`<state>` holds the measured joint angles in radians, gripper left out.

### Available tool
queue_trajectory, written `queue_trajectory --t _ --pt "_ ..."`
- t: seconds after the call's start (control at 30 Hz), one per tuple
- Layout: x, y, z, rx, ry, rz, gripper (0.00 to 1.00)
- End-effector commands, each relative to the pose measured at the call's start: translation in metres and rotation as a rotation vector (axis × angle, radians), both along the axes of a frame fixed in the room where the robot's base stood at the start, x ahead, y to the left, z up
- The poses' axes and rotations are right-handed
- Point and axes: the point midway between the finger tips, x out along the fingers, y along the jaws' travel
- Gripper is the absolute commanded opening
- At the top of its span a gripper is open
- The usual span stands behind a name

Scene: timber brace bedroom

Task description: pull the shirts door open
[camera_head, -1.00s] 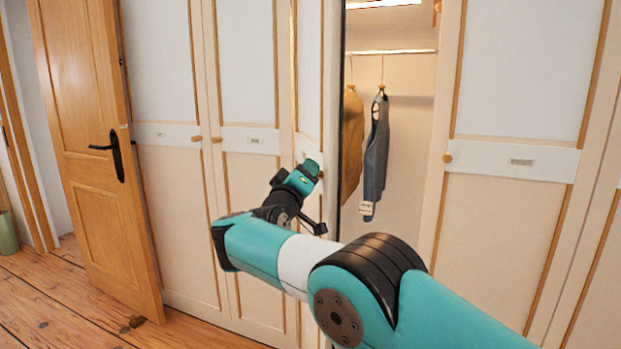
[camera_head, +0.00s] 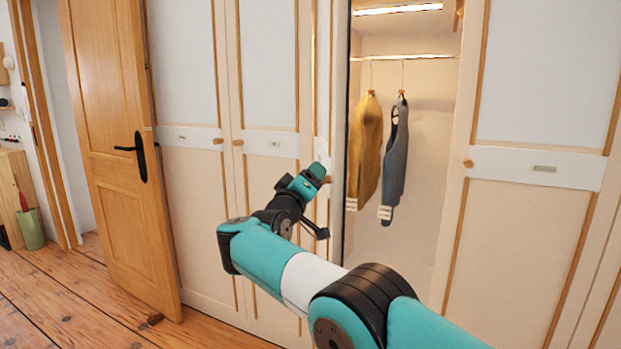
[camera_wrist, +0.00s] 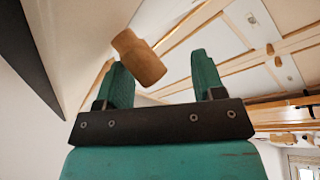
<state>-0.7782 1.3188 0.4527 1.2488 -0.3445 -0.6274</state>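A cream wardrobe door (camera_head: 323,60) with wooden trim stands swung out, almost edge-on, beside an open compartment. It appears to be the shirts door; I cannot read its label. A yellow shirt (camera_head: 366,150) and a blue-grey garment (camera_head: 395,160) hang inside. My gripper (camera_head: 318,170) is at this door's knob height. In the wrist view its two green fingers (camera_wrist: 162,75) stand apart. The door's wooden knob (camera_wrist: 138,57) lies between them, close to or touching the left finger, with a gap to the right finger. Contact is not clear.
Closed wardrobe doors stand left (camera_head: 265,200) and right (camera_head: 535,230) of the opening. A wooden room door (camera_head: 110,150) with a black handle stands ajar at far left. A green bin (camera_head: 32,229) is beyond it. Plank floor (camera_head: 80,300) is clear at lower left.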

Motion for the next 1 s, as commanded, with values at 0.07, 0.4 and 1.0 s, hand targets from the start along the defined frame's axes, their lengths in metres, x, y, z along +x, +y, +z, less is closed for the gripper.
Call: queue_trajectory --t 0.07,0.4,1.0 --pt "0.001 0.000 -0.008 -0.002 0.013 -0.001 0.53" --pt "-0.001 0.003 -0.007 -0.002 0.013 0.000 0.53" --pt "-0.029 0.015 -0.015 -0.004 0.011 0.003 0.53"
